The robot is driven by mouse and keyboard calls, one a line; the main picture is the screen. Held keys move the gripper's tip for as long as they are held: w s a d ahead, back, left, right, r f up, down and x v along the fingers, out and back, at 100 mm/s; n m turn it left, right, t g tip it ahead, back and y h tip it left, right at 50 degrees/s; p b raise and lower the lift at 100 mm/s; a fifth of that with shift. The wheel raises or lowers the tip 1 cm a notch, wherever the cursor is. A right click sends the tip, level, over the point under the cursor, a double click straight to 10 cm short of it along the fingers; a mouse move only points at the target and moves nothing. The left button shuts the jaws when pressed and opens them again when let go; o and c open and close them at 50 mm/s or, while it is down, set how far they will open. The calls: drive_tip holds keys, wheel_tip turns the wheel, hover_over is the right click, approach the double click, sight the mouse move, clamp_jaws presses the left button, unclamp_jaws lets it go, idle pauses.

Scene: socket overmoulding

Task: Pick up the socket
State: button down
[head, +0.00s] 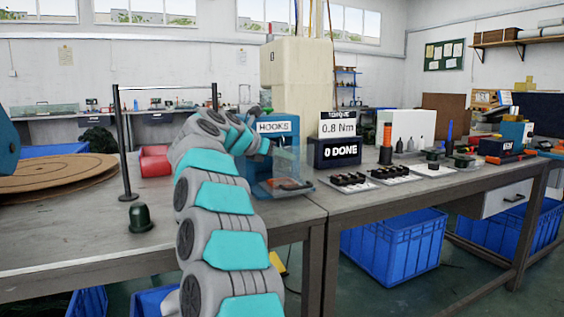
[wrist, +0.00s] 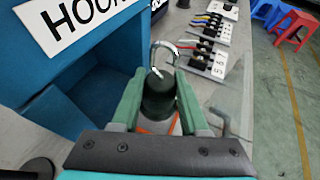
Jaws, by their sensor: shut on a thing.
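My gripper (wrist: 158,82) has its two green fingers on either side of a dark green, cylinder-shaped socket (wrist: 158,101) and is shut on it. A bent metal hook (wrist: 164,46) shows at the socket's top in the wrist view; I cannot tell how it is joined. In the head view my arm reaches to the front of the blue HOOKS bin (head: 284,126), and its own links largely hide the gripper and the held piece. Another dark green, domed piece (head: 140,217) stands upright on the left table, apart from my arm.
The HOOKS bin wall (wrist: 65,65) is close on the left of my gripper.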

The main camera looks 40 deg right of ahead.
wheel_tip(320, 180, up, 13)
drive_tip(key=p, duration=0.8)
drive_tip(key=shift+f, duration=0.15)
drive_tip(key=shift+r+p, duration=0.5)
